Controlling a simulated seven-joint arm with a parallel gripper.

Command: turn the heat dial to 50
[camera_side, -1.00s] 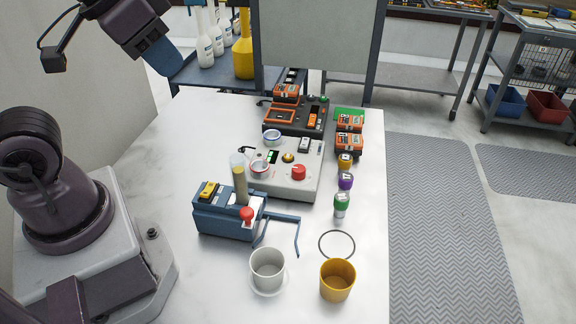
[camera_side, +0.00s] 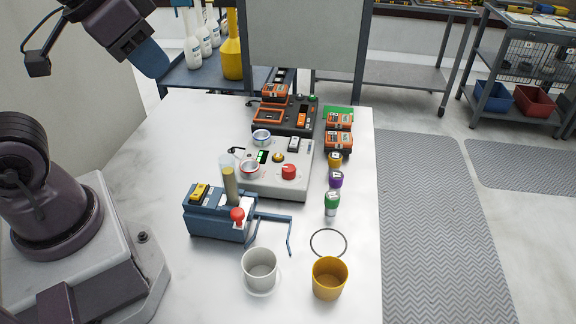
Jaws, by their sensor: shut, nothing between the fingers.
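A light grey control box (camera_side: 270,185) stands mid-table. It has a red knob (camera_side: 289,171), a small brass-coloured knob (camera_side: 279,158), a green-lit display (camera_side: 263,156) and a switch (camera_side: 294,143). The red knob looks like the heat dial, but its markings and setting are too small to read. My gripper (camera_side: 152,62) is at the upper left, high up and well away from the box. Its bluish fingers are shut and empty.
A blue device (camera_side: 218,222) with a clear tube and red-ball lever stands in front of the box. A white cup (camera_side: 260,268), an orange cup (camera_side: 329,278) and a ring (camera_side: 328,243) are nearer. Small bottles (camera_side: 331,203) stand right; a dark orange-trimmed unit (camera_side: 285,117) stands behind.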

